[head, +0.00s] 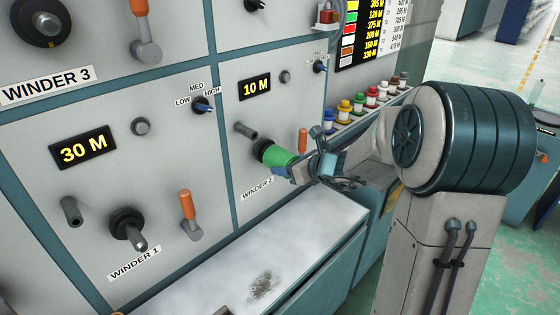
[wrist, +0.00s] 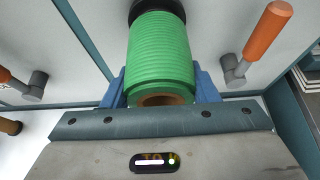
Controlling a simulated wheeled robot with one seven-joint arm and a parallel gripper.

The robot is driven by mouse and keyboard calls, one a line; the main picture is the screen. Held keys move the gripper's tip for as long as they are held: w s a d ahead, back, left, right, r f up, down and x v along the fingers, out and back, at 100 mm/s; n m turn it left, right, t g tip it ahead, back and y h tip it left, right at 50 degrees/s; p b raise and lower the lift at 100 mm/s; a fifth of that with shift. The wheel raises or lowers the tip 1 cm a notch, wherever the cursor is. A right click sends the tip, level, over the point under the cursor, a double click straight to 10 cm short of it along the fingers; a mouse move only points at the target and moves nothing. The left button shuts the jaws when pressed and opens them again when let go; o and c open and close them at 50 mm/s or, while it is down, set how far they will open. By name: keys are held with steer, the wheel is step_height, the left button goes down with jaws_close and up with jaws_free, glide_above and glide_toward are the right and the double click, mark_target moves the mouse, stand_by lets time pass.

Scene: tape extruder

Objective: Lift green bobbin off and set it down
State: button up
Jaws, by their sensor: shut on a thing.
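The green bobbin (head: 279,156) is at the winder 2 panel, its far end against the dark spindle base (head: 262,148). It lies horizontally, sticking out from the panel. In the wrist view the bobbin (wrist: 158,55) fills the upper middle, with its brown core end facing my gripper. My gripper (head: 300,168) is shut on the bobbin, with a blue finger on each side of it; the gripper also shows in the wrist view (wrist: 162,90). The spindle inside the bobbin is hidden.
An orange-handled lever (head: 303,140) stands right of the bobbin. A grey peg (head: 245,131) is at its upper left. Below is a pale worktop (head: 220,265), mostly clear with a dark smudge. Winder 1 has an empty spindle (head: 128,228). Several coloured bobbins (head: 358,106) stand at the right.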

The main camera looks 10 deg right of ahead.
steer(key=s+d, duration=0.5)
steer(key=s, duration=0.3)
steer(key=shift+d, duration=0.4)
stand_by(1.4)
